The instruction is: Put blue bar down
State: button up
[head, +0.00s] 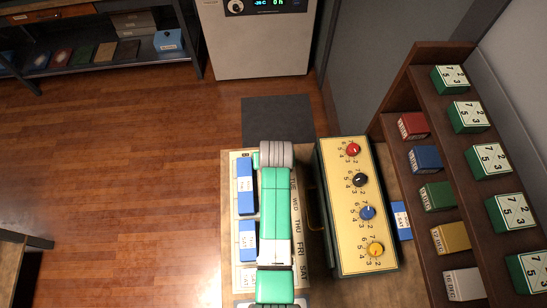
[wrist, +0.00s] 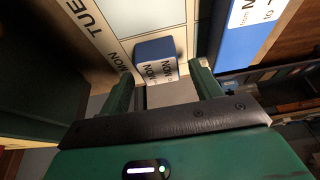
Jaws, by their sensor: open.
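A small blue bar (wrist: 170,47) with a white "MON" label shows in the wrist view on the pale calendar board (wrist: 138,15), beside its "MON" lettering. My gripper (wrist: 163,80) is open. Its two green fingers point at this bar, one toward each side, with a gap visible between them. I cannot tell whether either finger touches it. A larger blue bar (wrist: 235,48) lies to the right. In the head view, two blue bars (head: 245,172) (head: 243,226) with white labels lie on the left part of the calendar board (head: 298,240). My green arm covers the board's middle and hides the gripper.
A yellow panel (head: 346,205) with several coloured knobs stands right of the board. Another blue block (head: 401,221) sits at its right edge. A brown shelf (head: 405,120) with several coloured boxes is farther right. The wooden floor (head: 130,170) at left is open.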

jog(key=p+v, duration=0.1)
jog(key=v, duration=0.9)
jog(key=shift+r+p, duration=0.15)
jog(key=shift+p, duration=0.2)
jog(key=w+r+t, duration=0.3)
jog(key=r+t, duration=0.9)
jog(key=r, duration=2.5)
jog(key=s+r+t, duration=0.4)
jog(key=s+r, duration=0.3)
jog(key=r, duration=0.4)
jog(key=s+r+t, duration=0.4)
jog(key=s+r, duration=0.4)
jog(key=r, duration=0.2)
jog(key=shift+s+a+r+m, duration=0.2)
jog(key=shift+s+r+m, duration=0.1)
jog(key=shift+r+m, duration=0.1)
